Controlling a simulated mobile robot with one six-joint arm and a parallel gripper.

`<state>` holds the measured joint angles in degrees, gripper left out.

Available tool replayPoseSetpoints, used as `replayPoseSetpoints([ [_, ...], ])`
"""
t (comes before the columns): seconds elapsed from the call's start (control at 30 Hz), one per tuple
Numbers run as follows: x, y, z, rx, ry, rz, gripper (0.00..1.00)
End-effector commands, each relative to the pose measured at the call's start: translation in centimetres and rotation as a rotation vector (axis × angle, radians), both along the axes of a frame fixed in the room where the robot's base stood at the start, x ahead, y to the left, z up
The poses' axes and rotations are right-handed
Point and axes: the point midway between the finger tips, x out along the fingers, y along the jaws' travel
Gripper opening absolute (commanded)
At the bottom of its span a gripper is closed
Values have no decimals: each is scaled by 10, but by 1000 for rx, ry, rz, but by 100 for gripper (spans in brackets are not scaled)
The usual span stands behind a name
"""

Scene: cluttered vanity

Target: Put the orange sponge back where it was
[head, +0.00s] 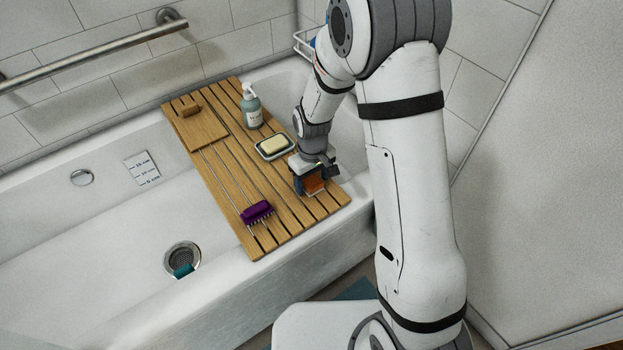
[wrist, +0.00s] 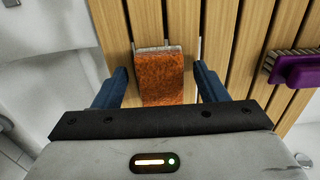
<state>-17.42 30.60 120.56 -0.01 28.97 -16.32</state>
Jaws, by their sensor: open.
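The orange sponge (head: 314,185) is at the right front end of the slatted wooden bath board (head: 222,172). In the wrist view the sponge (wrist: 162,80) is a rough orange-brown block with a pale strip along its far edge. My gripper (wrist: 160,75) is open, with one blue finger on each side of the sponge and a visible gap at both sides. In the head view my gripper (head: 310,180) is low over the board and partly hides the sponge. Thin pale upright pieces show beside the sponge's far end. Whether the sponge touches the slats is unclear.
A soap dish (head: 274,147) with pale soap and a pump bottle (head: 251,108) stand behind my gripper. A purple brush (head: 257,212) lies to its left; its edge shows in the wrist view (wrist: 295,71). The bathtub (head: 120,235) lies below the board.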

Motion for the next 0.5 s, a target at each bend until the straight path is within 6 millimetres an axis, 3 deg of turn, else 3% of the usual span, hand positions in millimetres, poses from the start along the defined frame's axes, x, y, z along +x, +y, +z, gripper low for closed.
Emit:
replayPoseSetpoints([
  [0.3,1,1,68,2,-6,1,66],
  [0.5,1,1,103,1,-4,2,66],
])
